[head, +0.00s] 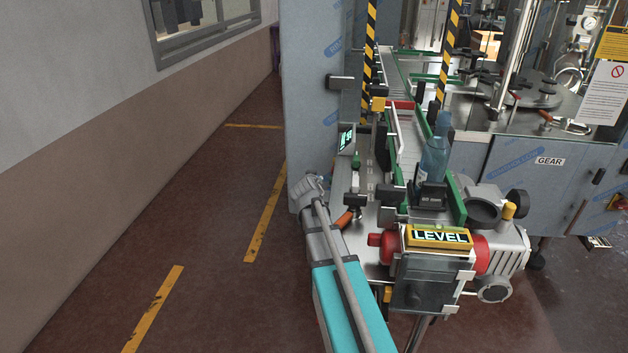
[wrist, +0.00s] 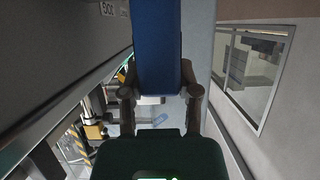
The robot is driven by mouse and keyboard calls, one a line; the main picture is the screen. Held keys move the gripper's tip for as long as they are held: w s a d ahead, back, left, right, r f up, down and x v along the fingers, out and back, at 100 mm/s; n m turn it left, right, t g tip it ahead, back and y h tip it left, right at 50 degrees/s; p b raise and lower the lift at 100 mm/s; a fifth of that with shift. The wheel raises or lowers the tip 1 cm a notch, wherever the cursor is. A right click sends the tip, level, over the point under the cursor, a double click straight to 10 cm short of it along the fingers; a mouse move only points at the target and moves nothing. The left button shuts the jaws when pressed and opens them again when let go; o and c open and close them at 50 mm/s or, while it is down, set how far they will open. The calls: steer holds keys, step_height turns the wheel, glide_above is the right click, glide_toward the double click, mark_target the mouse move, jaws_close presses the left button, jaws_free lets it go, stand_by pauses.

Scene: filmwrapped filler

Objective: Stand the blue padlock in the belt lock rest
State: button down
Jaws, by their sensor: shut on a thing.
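My gripper (wrist: 158,78) shows in the wrist view, its two dark fingers closed on either side of a blue block-like body, the blue padlock (wrist: 157,40). The padlock runs up out of the top of that view, so its far end and shackle are hidden. In the head view I cannot make out the gripper or the padlock. A black stand (head: 430,196) sits on the near end of the belt, in front of a clear blue bottle (head: 434,158); I cannot tell whether it is the belt lock rest.
The conveyor (head: 408,150) has green side rails and black knobs. The floor (head: 200,230) further left is clear.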

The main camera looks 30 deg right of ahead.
steer(key=shift+s+f+b, duration=0.2)
steer(key=shift+f+b, duration=0.05)
steer(key=shift+b, duration=0.05)
stand_by(0.8)
steer(key=shift+c, duration=1.3)
jaws_free()
steer(key=shift+s+a, duration=0.1)
steer(key=r+p, duration=0.3)
steer(key=shift+w, duration=0.25)
step_height(320, 180, up, 7)
steer(key=p, duration=0.7)
steer(key=shift+r, duration=0.1)
